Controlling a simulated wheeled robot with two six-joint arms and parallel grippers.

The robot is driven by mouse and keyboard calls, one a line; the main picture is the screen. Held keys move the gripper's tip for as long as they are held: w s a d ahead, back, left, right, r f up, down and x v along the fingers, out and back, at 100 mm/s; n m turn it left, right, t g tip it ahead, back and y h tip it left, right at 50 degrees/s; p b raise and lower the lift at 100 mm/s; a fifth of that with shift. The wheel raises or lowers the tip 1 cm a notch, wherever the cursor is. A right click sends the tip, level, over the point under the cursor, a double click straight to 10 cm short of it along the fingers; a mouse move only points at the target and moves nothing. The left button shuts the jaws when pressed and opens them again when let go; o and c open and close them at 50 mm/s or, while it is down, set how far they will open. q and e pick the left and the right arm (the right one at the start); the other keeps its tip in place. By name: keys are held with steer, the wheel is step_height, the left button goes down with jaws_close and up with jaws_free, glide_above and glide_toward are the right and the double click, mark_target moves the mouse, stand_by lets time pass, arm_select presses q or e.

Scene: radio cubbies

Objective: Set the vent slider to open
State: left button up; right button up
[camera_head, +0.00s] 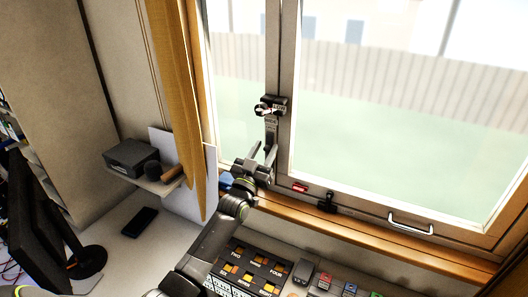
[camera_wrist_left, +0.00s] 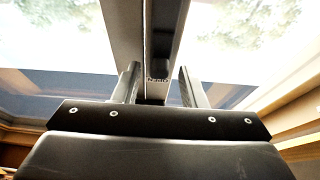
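A narrow dark upright fitting (camera_head: 271,130) with small labels is on the window post, below a round knob (camera_head: 267,108). It may be the vent slider, but its setting cannot be read. My left gripper (camera_head: 264,149) is just below this fitting, fingers pointing up at the post. Its fingers are apart with nothing seen between them. In the left wrist view the open fingers of my left gripper (camera_wrist_left: 158,76) stand either side of a dark strip (camera_wrist_left: 160,45) and a small blurred label. Contact cannot be told. My right gripper is not in view.
On the lower window frame are a red piece (camera_head: 300,187), a black latch (camera_head: 327,202) and a metal handle (camera_head: 410,223). A button panel (camera_head: 252,268) lies below the wooden sill. A yellow curtain (camera_head: 178,100) and a shelf with a dark box (camera_head: 131,157) are left.

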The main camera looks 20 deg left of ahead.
arm_select(q)
steer(key=shift+s+f, duration=0.35)
steer(key=shift+s, duration=0.1)
steer(key=b+v, duration=0.4)
steer(key=v, duration=1.2)
steer(key=shift+s, duration=0.25)
steer(key=shift+r, duration=0.1)
